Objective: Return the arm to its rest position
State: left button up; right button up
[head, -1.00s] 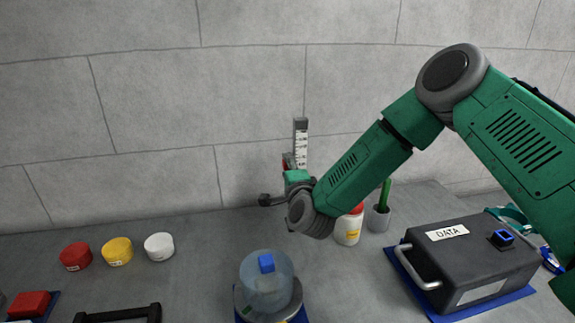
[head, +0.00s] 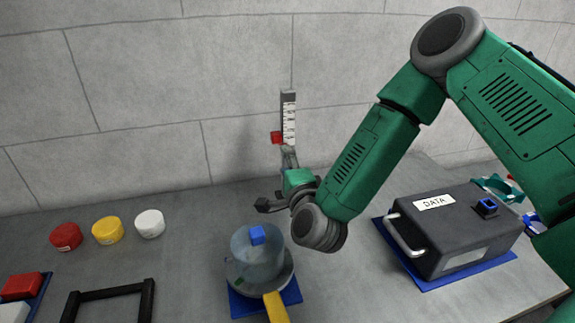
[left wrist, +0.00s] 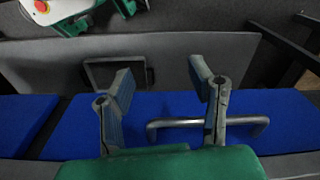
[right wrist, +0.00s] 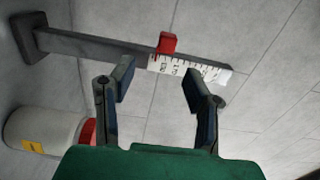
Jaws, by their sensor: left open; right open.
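My right arm comes in from the right in the head view. Its gripper (head: 275,186) is below and in front of an upright scale (head: 289,120) with a red slider (head: 276,137). In the right wrist view the gripper (right wrist: 158,82) is open and empty. The scale (right wrist: 190,68) and red slider (right wrist: 167,43) lie beyond its fingertips, with a gap that I cannot judge. My left gripper shows only in the left wrist view (left wrist: 160,83), open and empty above blue mats (left wrist: 85,130) and a grey bar handle (left wrist: 175,123).
A clear domed part with a blue knob (head: 257,235) stands on a blue mat below my right wrist. A black DATA case (head: 455,235) sits under my right arm. Red (head: 66,237), yellow (head: 108,230) and white (head: 150,224) pots stand left. A red-capped bottle (right wrist: 45,133) shows in the right wrist view.

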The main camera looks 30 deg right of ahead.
jog(key=shift+s+a, duration=0.15)
jog(key=shift+s, duration=0.4)
